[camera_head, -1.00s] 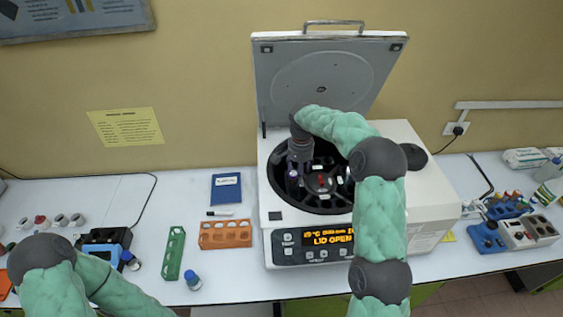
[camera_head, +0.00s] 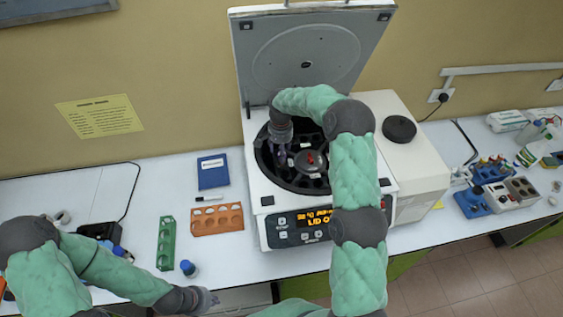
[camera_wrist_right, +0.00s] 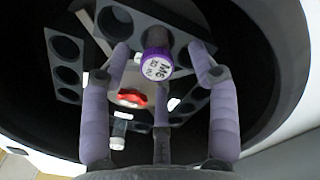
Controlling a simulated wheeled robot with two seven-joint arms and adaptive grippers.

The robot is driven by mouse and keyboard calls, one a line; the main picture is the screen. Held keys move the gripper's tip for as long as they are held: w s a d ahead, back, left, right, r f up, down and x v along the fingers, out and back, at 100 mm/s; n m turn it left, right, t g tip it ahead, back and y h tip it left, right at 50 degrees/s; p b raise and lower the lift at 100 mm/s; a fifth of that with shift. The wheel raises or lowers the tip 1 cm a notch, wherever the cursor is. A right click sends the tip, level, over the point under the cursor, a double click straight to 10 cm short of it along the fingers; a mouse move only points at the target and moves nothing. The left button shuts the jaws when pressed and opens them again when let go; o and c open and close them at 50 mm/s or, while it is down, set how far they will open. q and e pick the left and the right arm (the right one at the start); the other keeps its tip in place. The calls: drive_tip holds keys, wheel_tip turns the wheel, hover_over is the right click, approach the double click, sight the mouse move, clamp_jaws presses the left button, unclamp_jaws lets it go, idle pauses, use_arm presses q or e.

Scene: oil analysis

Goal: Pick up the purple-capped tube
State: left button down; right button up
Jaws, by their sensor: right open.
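The purple-capped tube (camera_wrist_right: 157,64) sits in a slot of the centrifuge rotor, its lettered cap facing the right wrist camera. My right gripper (camera_wrist_right: 160,72) is open, with its three fingers spread around the cap. Gaps show between the fingers and the cap. In the head view, my right gripper (camera_head: 281,150) reaches down into the open centrifuge (camera_head: 262,190) and largely hides the tube. My left gripper (camera_head: 206,300) is low over the front edge of the table, away from the tube. Its finger opening is unclear.
The centrifuge lid (camera_head: 305,58) stands raised behind the bowl. A red rotor knob (camera_wrist_right: 130,97) and a white-capped tube (camera_wrist_right: 118,130) are close to the right fingers. A green rack (camera_head: 166,243), an orange rack (camera_head: 217,219) and a blue-capped bottle (camera_head: 188,268) stand left of the centrifuge.

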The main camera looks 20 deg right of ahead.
drive_tip(key=f, duration=0.1)
drive_tip(key=f+p, duration=0.1)
drive_tip(key=f, duration=0.1)
drive_tip(key=shift+s+d+f, duration=0.1)
drive_tip(key=shift+s+d, duration=0.05)
drive_tip(key=shift+d, duration=0.05)
drive_tip(key=shift+f, duration=0.35)
drive_tip(key=c, duration=1.2)
drive_tip(key=shift+r, duration=0.1)
wheel_tip(320, 180, up, 9)
drive_tip(key=shift+f+b, duration=0.2)
drive_tip(key=shift+b, duration=0.95)
drive_tip(key=shift+r, duration=0.7)
